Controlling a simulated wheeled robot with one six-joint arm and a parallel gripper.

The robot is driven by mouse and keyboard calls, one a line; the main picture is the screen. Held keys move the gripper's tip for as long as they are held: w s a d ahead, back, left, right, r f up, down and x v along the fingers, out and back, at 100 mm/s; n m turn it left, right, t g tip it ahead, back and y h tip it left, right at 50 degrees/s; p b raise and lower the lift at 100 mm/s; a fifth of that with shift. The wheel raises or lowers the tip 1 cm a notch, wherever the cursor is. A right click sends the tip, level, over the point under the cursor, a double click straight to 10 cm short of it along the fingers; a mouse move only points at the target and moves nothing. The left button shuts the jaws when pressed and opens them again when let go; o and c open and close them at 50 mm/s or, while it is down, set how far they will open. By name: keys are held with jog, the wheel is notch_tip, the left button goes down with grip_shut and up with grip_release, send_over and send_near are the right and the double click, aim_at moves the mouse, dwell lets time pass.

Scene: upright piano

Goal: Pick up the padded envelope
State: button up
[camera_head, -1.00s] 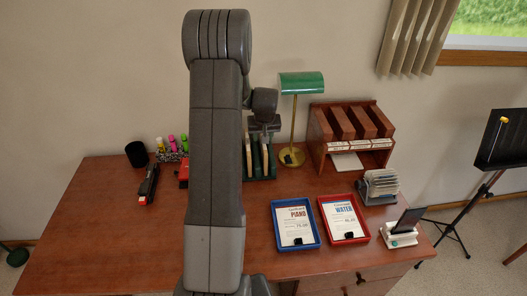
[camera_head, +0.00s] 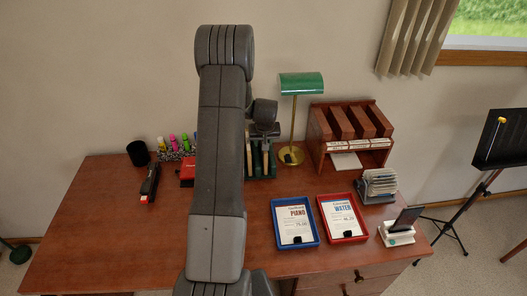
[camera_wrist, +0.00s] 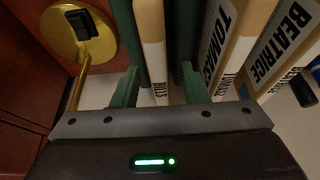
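Tan padded envelopes stand on edge in a green rack (camera_head: 272,165) on the desk. In the head view, my wrist is above the rack and my arm hides the rack's left side; the fingertips are not clear there.
A green-shaded brass lamp (camera_head: 294,120) stands right of the rack; its base (camera_wrist: 78,30) is close in the wrist view. A wooden sorter (camera_head: 318,140), blue tray (camera_head: 275,228), red tray (camera_head: 325,222) and card holder (camera_head: 380,187) lie rightward. The desk's left front is clear.

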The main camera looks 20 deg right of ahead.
jog(key=shift+f+b, duration=0.25)
jog(key=shift+b, duration=0.25)
dwell(0.4)
grip_shut()
